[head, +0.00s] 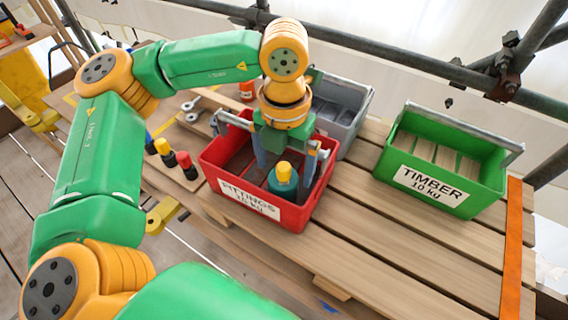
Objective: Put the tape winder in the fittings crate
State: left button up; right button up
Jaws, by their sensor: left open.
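The red fittings crate (293,216) stands on the plank table, its white label facing me. A teal, rounded thing with a yellow top (283,183), which looks like the tape winder, is inside it towards the front right. My left gripper (285,165) points down into the crate, its fingers apart. The fingers show to the left and right of the winder's top, and I see no grip on it. The winder's lower part is hidden by the crate's front wall. My right gripper is not in view.
A grey crate (354,115) stands right behind the red one. A green crate labelled timber (440,187) is to the right. Several small capped items, including a red-topped one (185,161), stand left of the red crate. Scaffold tubes (400,65) run behind the table. Planks at front right are clear.

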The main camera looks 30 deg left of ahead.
pick_arm(q)
notch_tip(320, 180, up, 10)
jog(key=p, duration=0.6)
jog(key=shift+r, duration=0.25)
jog(key=shift+w+a, duration=0.1)
